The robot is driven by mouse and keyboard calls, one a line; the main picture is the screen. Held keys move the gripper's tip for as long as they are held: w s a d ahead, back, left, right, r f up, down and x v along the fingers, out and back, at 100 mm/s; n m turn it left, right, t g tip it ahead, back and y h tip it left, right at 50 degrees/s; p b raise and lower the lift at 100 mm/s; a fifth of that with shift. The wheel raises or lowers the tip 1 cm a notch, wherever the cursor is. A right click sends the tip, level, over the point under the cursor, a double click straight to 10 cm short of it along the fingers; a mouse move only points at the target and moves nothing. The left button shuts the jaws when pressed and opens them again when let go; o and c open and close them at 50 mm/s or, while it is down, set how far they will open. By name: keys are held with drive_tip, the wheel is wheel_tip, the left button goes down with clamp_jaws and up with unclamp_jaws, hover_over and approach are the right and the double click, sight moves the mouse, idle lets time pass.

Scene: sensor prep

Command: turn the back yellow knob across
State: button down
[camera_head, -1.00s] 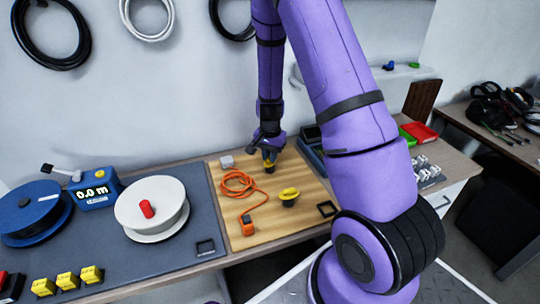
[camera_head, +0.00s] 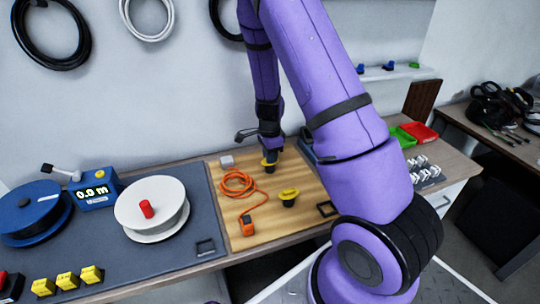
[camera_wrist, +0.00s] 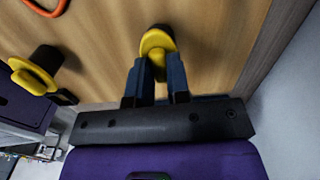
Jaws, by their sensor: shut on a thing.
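The back yellow knob (camera_head: 268,164) stands on a dark base on the wooden board (camera_head: 222,184), near the board's back edge. It also shows at the top middle of the wrist view (camera_wrist: 157,41). My gripper (camera_head: 271,154) reaches down from above and is shut on this knob. In the wrist view its two fingers (camera_wrist: 158,66) lie on either side of the yellow grip and partly hide it. The front yellow knob (camera_head: 288,195) stands apart, nearer the board's front, and shows at the left of the wrist view (camera_wrist: 34,76).
A coiled orange cable (camera_head: 238,184) lies on the board left of the knobs. A white spool (camera_head: 150,206) and a blue meter (camera_head: 96,191) stand on the grey mat. The wall is close behind the board.

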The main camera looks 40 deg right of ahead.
drive_tip(key=shift+m, duration=0.3)
drive_tip(key=c, duration=1.1)
unclamp_jaws()
drive_tip(key=shift+r, duration=0.15)
wheel_tip(320, 180, up, 11)
drive_tip(key=shift+f, duration=0.2)
